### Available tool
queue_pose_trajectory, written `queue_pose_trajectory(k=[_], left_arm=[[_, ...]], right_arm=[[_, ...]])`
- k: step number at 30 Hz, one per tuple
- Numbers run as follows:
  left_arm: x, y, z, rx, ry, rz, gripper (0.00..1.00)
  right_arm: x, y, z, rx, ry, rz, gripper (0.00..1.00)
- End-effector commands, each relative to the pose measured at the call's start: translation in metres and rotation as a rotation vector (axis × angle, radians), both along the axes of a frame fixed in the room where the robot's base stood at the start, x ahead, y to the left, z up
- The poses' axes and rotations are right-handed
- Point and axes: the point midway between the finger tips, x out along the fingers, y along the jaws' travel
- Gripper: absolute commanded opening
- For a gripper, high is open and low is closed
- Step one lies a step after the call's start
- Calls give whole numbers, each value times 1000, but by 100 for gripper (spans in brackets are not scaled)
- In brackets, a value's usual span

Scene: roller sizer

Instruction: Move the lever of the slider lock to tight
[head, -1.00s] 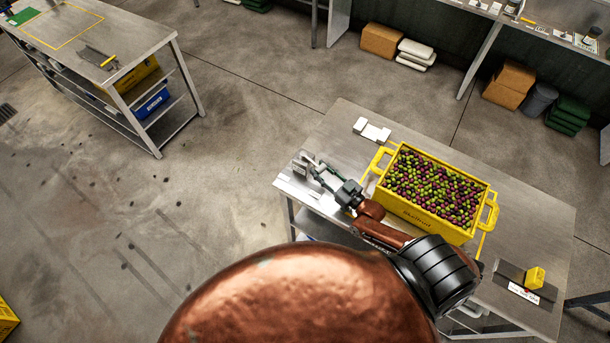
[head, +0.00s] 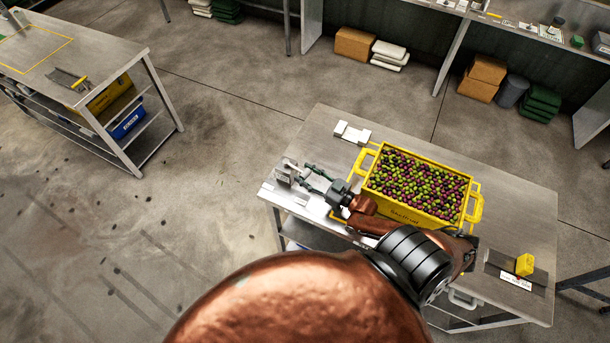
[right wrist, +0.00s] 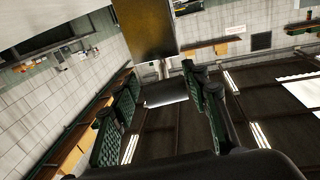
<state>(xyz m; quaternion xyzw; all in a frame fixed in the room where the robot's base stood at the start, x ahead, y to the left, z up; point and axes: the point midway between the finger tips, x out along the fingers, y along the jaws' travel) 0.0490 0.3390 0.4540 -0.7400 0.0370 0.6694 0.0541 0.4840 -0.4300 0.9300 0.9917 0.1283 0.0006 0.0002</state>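The slider lock is a small grey metal fitting (head: 284,174) at the left end of the metal table; its lever is too small to make out in the head view. My right gripper (head: 304,176) is open, with its fingers pointing at this fitting from the right. In the right wrist view the two green-padded fingers (right wrist: 160,112) stand wide apart. A small grey piece (right wrist: 166,92) shows in the gap between them, and a brass-coloured plate (right wrist: 147,28) is beyond. I cannot tell whether a finger touches anything. My left gripper is not in view.
A yellow crate (head: 410,214) full of olives stands on the table (head: 515,215), close to my right forearm. A white block (head: 352,133) lies at the back edge. A yellow object (head: 525,264) sits at the front right corner. Another table (head: 35,45) is at far left.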

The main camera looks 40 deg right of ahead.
Motion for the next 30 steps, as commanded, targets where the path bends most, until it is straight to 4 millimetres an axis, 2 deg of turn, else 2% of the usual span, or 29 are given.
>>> queue_pose_trajectory(k=[10,14,25,30], left_arm=[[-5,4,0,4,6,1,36],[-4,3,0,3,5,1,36],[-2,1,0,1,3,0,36],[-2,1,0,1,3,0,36]], right_arm=[[-1,1,-1,1,1,2,49],[-10,-1,-2,1,3,1,49],[-80,-20,-2,0,5,0,49],[-104,-27,-1,0,3,1,49]])
